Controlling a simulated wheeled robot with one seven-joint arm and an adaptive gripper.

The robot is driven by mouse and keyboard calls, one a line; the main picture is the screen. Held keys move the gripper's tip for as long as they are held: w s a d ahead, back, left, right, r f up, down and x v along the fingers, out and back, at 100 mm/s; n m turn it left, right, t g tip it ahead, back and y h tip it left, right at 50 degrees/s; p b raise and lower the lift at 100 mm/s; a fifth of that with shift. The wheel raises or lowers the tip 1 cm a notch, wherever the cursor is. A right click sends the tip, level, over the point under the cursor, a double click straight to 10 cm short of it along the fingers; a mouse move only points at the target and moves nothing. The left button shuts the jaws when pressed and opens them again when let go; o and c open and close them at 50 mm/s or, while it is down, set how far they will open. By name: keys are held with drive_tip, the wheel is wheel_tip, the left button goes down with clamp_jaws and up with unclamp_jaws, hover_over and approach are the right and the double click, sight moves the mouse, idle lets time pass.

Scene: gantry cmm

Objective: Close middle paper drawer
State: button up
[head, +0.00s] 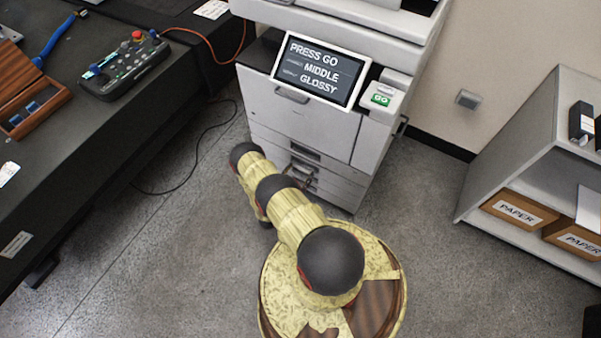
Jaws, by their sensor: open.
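The printer (300,118) stands at the top centre, with stacked paper drawers low on its front. The upper paper drawer (335,163) looks flush. The middle paper drawer (333,180) is below it, partly hidden by my arm; I cannot tell how far out it stands. My gripper (303,177) shows only as small dark parts beside my arm, in front of the drawer handles. It is open, and I see nothing held in it. Whether it touches the drawer is unclear. The printer's screen (320,72) reads "PRESS GO", "MIDDLE", "GLOSSY". A green GO button (381,99) is at its right.
A dark table (60,165) runs along the left, with a control pendant (124,66) and a wooden case (33,92) on it. A cable (190,150) lies on the floor. A grey shelf (540,140) with paper boxes (519,212) stands at right. Floor between is clear.

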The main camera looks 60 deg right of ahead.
sight(304, 166)
drive_tip(key=o, duration=0.3)
drive_tip(key=shift+d, duration=0.4)
drive_tip(key=shift+o, duration=0.2)
drive_tip(key=c, duration=1.7)
drive_tip(key=shift+d, duration=0.3)
drive_tip(key=o, duration=0.7)
drive_tip(key=shift+w+d+r, duration=0.1)
drive_tip(key=shift+w+d, duration=0.1)
drive_tip(key=shift+d, duration=1)
